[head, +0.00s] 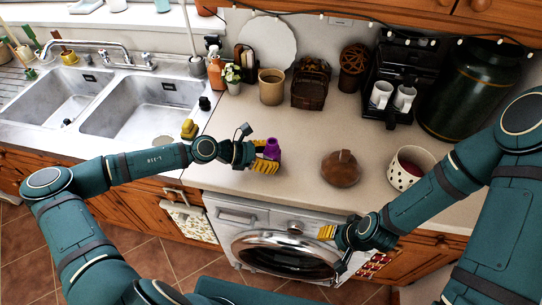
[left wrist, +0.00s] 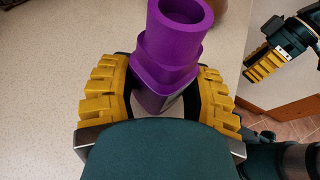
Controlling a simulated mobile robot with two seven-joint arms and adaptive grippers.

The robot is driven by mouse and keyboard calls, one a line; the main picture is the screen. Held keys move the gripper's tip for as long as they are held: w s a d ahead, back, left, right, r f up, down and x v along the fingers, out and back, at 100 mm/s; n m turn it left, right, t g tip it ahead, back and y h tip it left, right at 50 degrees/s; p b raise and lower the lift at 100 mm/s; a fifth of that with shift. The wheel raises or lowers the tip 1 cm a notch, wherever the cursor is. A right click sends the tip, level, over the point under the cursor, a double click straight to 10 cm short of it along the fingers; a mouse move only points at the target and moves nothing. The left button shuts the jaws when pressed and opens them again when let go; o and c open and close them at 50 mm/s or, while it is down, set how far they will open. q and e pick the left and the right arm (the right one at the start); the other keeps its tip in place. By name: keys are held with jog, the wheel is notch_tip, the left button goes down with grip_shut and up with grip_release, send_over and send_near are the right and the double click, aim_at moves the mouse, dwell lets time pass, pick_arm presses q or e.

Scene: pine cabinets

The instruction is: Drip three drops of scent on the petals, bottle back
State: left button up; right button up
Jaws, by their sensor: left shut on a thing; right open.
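A purple bottle (head: 271,149) is held by my left gripper (head: 264,162) over the counter's front part, left of centre. In the left wrist view the bottle (left wrist: 172,50) sits between the yellow finger pads of my left gripper (left wrist: 160,98), its open round mouth facing up toward the camera. A white bowl with dark dots (head: 398,178) stands at the right of the counter. Dark red contents (head: 418,160) show inside it, probably the petals; single petals cannot be made out. My right gripper (head: 334,250) is open and empty in front of the washing machine, below the counter edge.
A brown rounded pot (head: 341,170) stands between the bottle and the bowl. A mug (head: 271,88), wicker basket (head: 311,85), black rack with white cups (head: 382,95) and dark canister (head: 462,90) line the back. The sink (head: 140,105) lies left.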

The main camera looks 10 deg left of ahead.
pick_arm(q)
jog(key=shift+f+b, duration=0.4)
jog(key=shift+f, duration=0.25)
jog(key=o, duration=1.4)
jog(key=shift+c, duration=0.2)
jog(key=shift+p+v, duration=1.35)
jog(key=shift+v, duration=3.2)
jog(key=shift+r, duration=0.1)
